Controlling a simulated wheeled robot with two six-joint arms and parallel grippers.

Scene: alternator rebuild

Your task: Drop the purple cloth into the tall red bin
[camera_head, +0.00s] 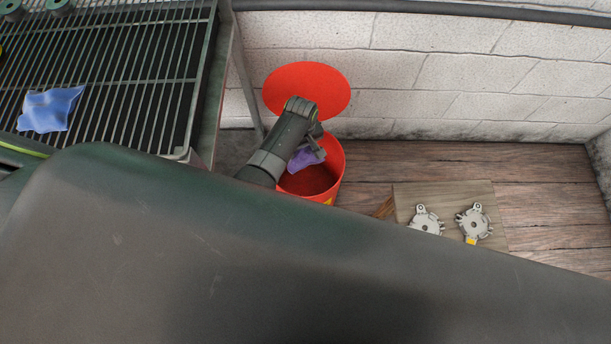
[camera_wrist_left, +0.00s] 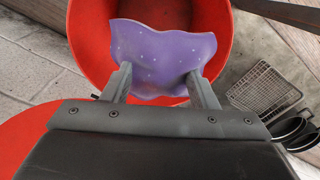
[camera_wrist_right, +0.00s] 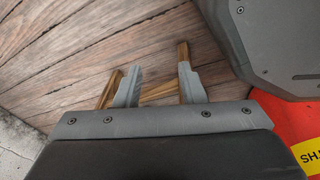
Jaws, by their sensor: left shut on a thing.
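The purple cloth (camera_head: 305,158) hangs from my left gripper (camera_head: 316,143) over the mouth of the tall red bin (camera_head: 336,170). In the left wrist view the cloth (camera_wrist_left: 160,55), dotted with small pale spots, spreads between the two fingers of my left gripper (camera_wrist_left: 163,85), with the open red bin (camera_wrist_left: 88,45) behind it. The bin's round red lid (camera_head: 330,88) stands raised against the wall side. My right gripper (camera_wrist_right: 160,85) shows only in its own wrist view, its fingers apart with nothing seen between them but wooden parts and floor beyond.
A blue cloth (camera_head: 48,108) lies on the wire rack shelf (camera_head: 130,70) at left. Two metal alternator parts (camera_head: 427,220) (camera_head: 474,223) lie on a wooden board (camera_head: 455,195) right of the bin. A wire basket (camera_wrist_left: 263,88) shows in the left wrist view.

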